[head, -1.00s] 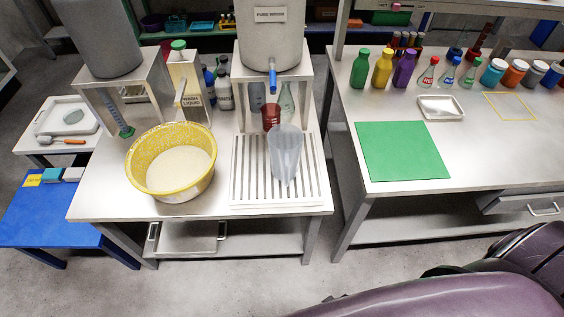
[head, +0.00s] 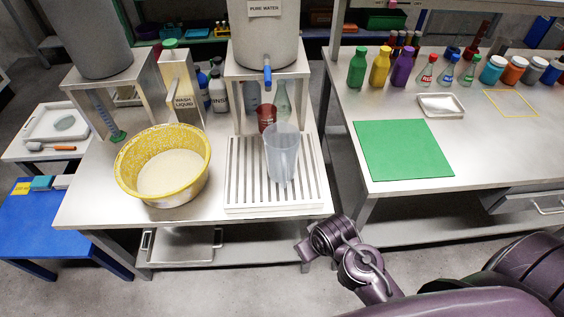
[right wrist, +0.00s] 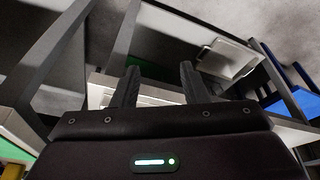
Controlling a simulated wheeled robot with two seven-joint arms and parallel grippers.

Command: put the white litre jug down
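The white litre jug (head: 282,153), translucent and pale, stands upright on the slatted drying rack (head: 231,205) on the middle steel table. No gripper touches it. My right arm comes in at the lower right of the head view, its hand low in front of the table's front right corner, apart from the jug. In the right wrist view my right gripper (right wrist: 159,70) has its two fingers spread with nothing between them. The jug cannot be made out in that view. My left gripper is not in view.
A yellow basin (head: 163,165) of pale liquid stands left of the rack. Behind the jug are a red beaker (head: 266,118) and a pure water tank (head: 266,40) with a blue tap. The right table holds a green mat (head: 403,150) and several bottles. A gap separates the tables.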

